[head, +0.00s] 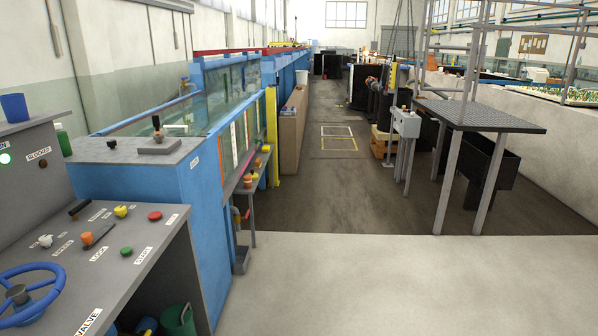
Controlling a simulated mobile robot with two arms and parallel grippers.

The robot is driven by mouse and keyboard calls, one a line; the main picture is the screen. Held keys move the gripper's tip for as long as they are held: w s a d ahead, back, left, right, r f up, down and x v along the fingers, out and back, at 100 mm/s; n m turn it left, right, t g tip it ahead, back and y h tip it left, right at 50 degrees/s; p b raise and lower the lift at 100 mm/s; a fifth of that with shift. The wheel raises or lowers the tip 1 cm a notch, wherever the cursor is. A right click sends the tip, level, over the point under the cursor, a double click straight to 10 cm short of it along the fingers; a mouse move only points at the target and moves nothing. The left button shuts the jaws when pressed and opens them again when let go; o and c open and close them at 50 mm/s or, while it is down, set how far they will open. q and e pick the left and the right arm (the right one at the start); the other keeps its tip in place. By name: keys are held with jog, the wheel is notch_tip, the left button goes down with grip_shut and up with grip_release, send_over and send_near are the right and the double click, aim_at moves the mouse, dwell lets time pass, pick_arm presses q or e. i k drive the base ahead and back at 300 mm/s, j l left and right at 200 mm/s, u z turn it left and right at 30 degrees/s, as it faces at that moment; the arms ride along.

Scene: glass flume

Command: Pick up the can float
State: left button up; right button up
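I cannot make out for certain which thing is the can float. Small orange objects (248,180) stand on a narrow shelf along the right side of the glass flume (222,95). They are too small to tell apart clearly. A blue cup (14,107) stands on the grey console at the far left, and a green bottle (63,140) is just right of it. Neither of my grippers is in view.
A control desk (140,226) with a blue handwheel (30,292) fills the lower left. The flume's blue end wall (190,190) stands behind it. A grey raised platform (480,115) on legs is at right.

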aim_at(247, 179)
jog(key=i, duration=2.2)
jog(key=i+u, duration=0.15)
jog(key=i, duration=0.45)
jog(key=i+l+u, duration=0.15)
jog(key=i, duration=0.4)
jog(key=i+l+u, duration=0.15)
jog(key=i, duration=0.45)
